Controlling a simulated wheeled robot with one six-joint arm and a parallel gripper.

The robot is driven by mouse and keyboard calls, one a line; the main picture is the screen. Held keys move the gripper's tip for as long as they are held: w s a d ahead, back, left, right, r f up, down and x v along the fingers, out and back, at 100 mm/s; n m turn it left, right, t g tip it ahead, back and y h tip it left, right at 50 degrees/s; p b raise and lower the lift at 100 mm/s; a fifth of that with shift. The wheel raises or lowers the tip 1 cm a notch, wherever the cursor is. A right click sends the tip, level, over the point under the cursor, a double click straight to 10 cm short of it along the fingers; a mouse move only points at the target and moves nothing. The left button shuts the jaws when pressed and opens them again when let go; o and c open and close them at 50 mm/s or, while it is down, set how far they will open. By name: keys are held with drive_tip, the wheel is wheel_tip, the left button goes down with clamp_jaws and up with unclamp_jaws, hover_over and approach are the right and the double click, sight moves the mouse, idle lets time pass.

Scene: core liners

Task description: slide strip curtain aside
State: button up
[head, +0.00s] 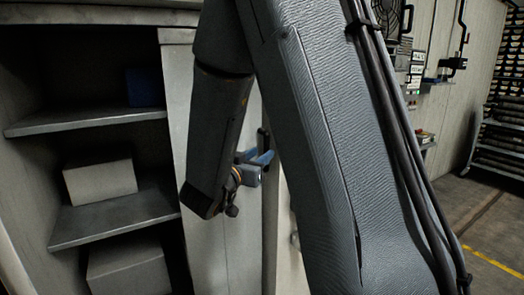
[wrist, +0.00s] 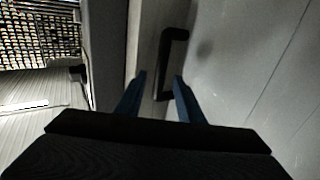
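No strip curtain is recognisable in either view. What I see is a pale grey cabinet door (head: 215,245) with a black bar handle (wrist: 166,62), which also shows as a small dark piece in the head view (head: 263,138). My gripper (wrist: 160,76) has two blue fingers, apart and pointing at the door. The handle shows in the gap between the fingers, closer to the right one. I cannot tell whether either finger touches it. In the head view my gripper (head: 257,160) is at the door near the handle, partly hidden by my arm.
At the left is an open cabinet with shelves (head: 90,122), holding a white box (head: 100,182), a lower box (head: 130,272) and a dark blue box (head: 144,87). A rack (head: 500,140) stands at the far right. Floor with a yellow line (head: 490,262) is clear there.

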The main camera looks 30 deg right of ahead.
drive_tip(key=shift+x, duration=1.2)
clamp_jaws()
